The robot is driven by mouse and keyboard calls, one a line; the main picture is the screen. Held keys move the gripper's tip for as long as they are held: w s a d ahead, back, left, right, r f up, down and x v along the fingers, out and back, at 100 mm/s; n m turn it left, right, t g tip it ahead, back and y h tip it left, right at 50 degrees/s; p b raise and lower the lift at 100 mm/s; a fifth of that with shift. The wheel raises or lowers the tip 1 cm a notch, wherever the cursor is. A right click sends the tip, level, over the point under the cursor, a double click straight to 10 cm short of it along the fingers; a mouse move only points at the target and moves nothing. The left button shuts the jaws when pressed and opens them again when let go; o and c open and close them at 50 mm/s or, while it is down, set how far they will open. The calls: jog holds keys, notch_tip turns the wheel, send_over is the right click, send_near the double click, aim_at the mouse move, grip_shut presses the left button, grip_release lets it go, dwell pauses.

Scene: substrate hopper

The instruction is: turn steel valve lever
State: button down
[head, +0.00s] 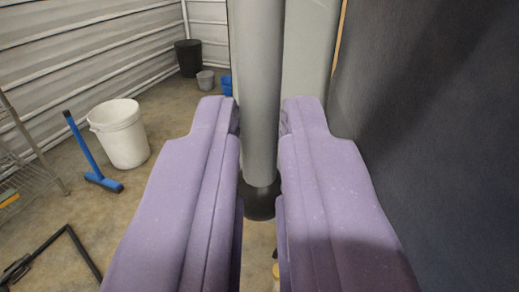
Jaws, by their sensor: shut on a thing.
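The steel valve lever (261,60) is a smooth grey round bar. It runs down from the top edge of the head view and ends in a black collar or cap (259,203). My gripper (261,118) has two long purple padded fingers, one on each side of the bar. It is shut on the lever, with the fingertips against its sides and the black end lower down between the fingers. The valve body and the top of the lever are out of view.
A dark wall or panel (435,120) stands close on the right. A black bin (188,57) and a grey bucket (205,80) stand at the back.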

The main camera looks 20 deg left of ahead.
jog(key=shift+f, duration=0.2)
jog(key=c, duration=1.1)
grip_release()
jog(key=shift+c, duration=0.2)
jog(key=shift+r, duration=0.1)
jog(key=p+v, duration=0.1)
jog(key=v, duration=0.6)
jog(key=shift+s+d, duration=0.15)
jog(key=shift+s, duration=0.2)
